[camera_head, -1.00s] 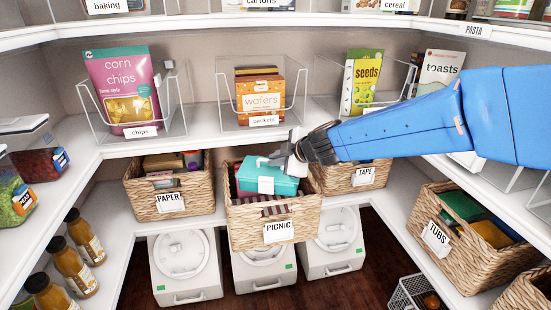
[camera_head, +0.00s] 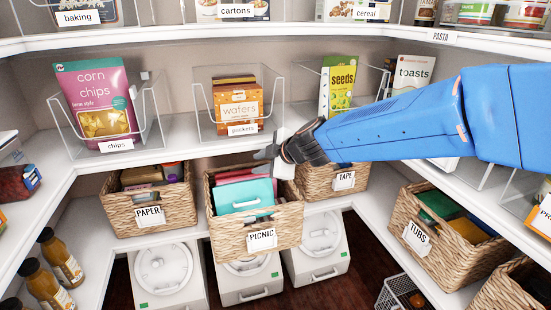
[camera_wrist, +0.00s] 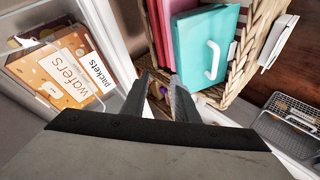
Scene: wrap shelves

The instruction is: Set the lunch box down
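The teal lunch box (camera_head: 243,197) with a pale handle sits tilted in the wicker PICNIC basket (camera_head: 262,243), against pink and red items. The box also shows in the wrist view (camera_wrist: 204,50), its handle free of the fingers. My gripper (camera_head: 268,162) is above the basket's back right part, apart from the box. In the wrist view my gripper (camera_wrist: 161,92) has its two fingers spread with nothing between them. The lower part of the lunch box is hidden by the basket's front wall.
The PAPER basket (camera_head: 150,218) stands left and the TAPE basket (camera_head: 343,181) right of the PICNIC basket. The shelf above, with the wafers box (camera_head: 238,108) in a clear bin, is close to my gripper. The TUBS basket (camera_head: 417,240) stands at right.

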